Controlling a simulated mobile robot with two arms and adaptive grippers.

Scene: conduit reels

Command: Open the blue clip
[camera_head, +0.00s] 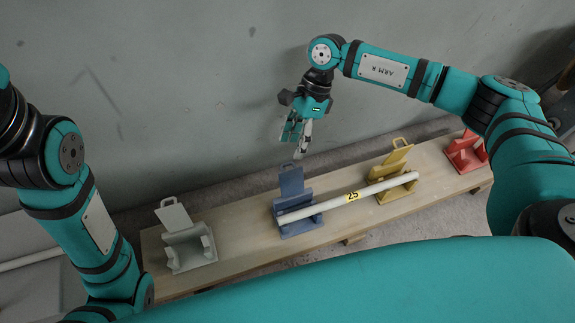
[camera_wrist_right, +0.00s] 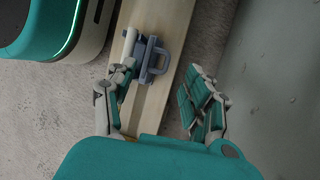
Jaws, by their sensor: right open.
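The blue clip (camera_head: 291,186) sits on a wooden plank, its handled flap standing raised at the back. One end of a white conduit (camera_head: 328,205) labelled 25 lies in it. The blue clip also shows in the right wrist view (camera_wrist_right: 153,61), with the conduit end (camera_wrist_right: 130,42) beside its handle. My right gripper (camera_head: 296,142) is open and empty, above and behind the blue clip, apart from it. In the right wrist view its two fingers (camera_wrist_right: 162,98) are spread wide. My left arm shows at the left, but its gripper is out of view.
The yellow clip (camera_head: 393,166), flap raised, bears the conduit's other end. A grey clip (camera_head: 190,246) with raised flap stands empty at the plank's left, and a red clip (camera_head: 466,153) at its right. A grey wall (camera_head: 180,90) stands behind the plank (camera_head: 245,230).

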